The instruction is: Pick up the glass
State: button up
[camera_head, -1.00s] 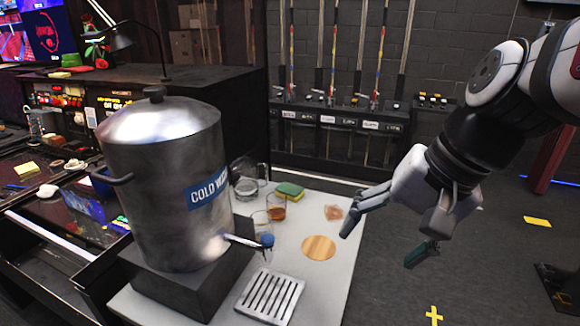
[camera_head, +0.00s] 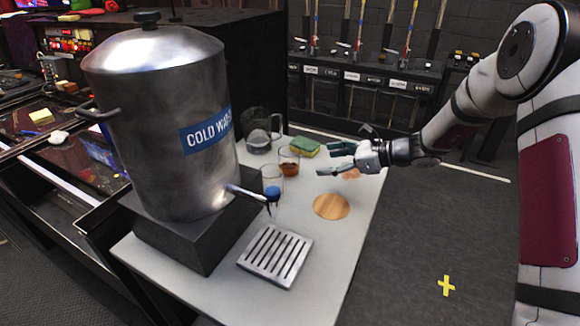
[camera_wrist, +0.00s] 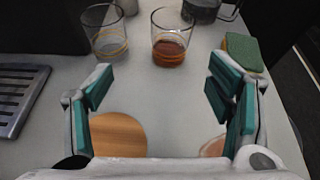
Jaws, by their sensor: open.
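Two glasses stand upright on the pale table. A clear glass (camera_wrist: 107,38) with no visible drink is at the upper left of the wrist view; in the head view it (camera_head: 270,178) is partly behind the dispenser's tap. A glass with amber liquid (camera_wrist: 171,50) stands to its right, and also shows in the head view (camera_head: 289,165). My gripper (camera_head: 325,157) is open and empty, to the right of both glasses in the head view. In the wrist view its teal-padded fingers (camera_wrist: 160,82) are spread wide, with both glasses ahead beyond the fingertips. It touches neither.
A metal COLD WATER dispenser (camera_head: 160,125) stands left, its tap over a slotted tray (camera_head: 275,257). A glass pitcher (camera_head: 259,138) and a sponge (camera_head: 305,146) stand behind the glasses. A round wooden coaster (camera_head: 331,206) and a pinkish piece (camera_wrist: 213,147) lie near my gripper.

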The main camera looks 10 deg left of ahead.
aim_at(298, 164)
jog(key=shift+w+f+m, duration=0.3)
jog(key=shift+w+f, duration=0.15)
jog(key=shift+f, duration=0.1)
jog(key=shift+w+a+f, duration=0.2)
jog(key=shift+a, duration=0.05)
jog(key=x, duration=0.8)
jog(key=shift+w+r, duration=0.1)
jog(key=x, duration=0.5)
jog(key=shift+w+r, duration=0.1)
jog(key=shift+w, duration=0.2)
jog(key=c, duration=1.4)
jog(key=shift+r, duration=0.2)
jog(key=shift+c, duration=0.2)
